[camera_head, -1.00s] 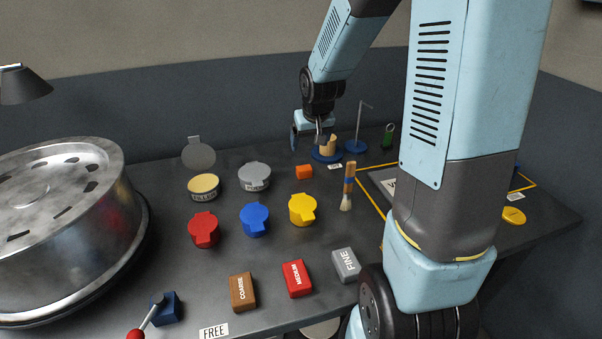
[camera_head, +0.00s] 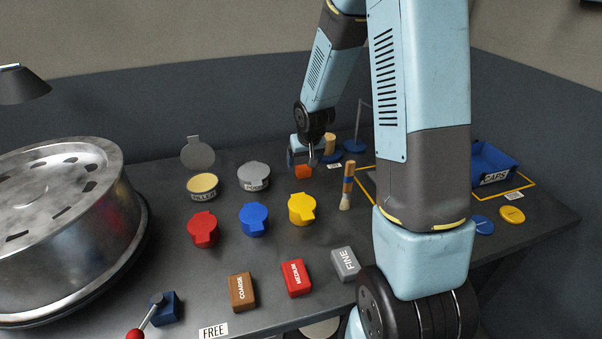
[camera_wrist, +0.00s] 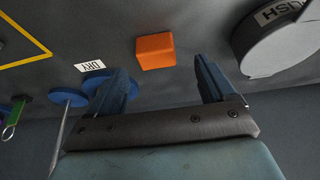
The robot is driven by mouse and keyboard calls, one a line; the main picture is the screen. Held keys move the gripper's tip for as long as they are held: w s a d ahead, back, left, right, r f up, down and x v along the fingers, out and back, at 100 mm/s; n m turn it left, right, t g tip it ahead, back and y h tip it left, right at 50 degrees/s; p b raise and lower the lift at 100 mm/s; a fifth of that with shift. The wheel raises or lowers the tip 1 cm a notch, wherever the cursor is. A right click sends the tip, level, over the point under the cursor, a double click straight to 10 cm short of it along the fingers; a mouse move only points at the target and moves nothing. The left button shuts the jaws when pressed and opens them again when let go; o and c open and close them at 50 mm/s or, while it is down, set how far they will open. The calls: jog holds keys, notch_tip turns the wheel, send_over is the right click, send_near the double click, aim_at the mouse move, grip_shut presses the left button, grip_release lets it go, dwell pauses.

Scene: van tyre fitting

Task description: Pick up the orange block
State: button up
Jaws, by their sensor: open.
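The orange block (camera_head: 303,171) sits on the dark bench top, toward the back. In the wrist view the orange block (camera_wrist: 155,51) lies just beyond my fingertips, roughly between the lines of the two fingers. My gripper (camera_head: 301,161) is at the block's back side in the head view, and one finger hides a little of the block there. In the wrist view my gripper (camera_wrist: 163,77) is open, with a wide empty gap between its blue fingers. I cannot tell whether a finger touches the block.
Close by are a grey-lidded tin (camera_head: 254,176), a wooden peg on a blue base (camera_head: 331,145), a brush (camera_head: 347,186) and a yellow pot (camera_head: 301,210). A DRY label (camera_wrist: 90,66) lies near the left finger. A blue CAPS tray (camera_head: 492,166) stands at the right.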

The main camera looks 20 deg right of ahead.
aim_at(303, 167)
jog(key=shift+d+x, duration=0.2)
jog(key=shift+x, duration=2.45)
jog(key=shift+c, duration=0.5)
jog(key=c, duration=1)
jog(key=shift+o, duration=0.2)
jog(key=shift+w+r, duration=0.1)
jog(key=shift+r, duration=0.05)
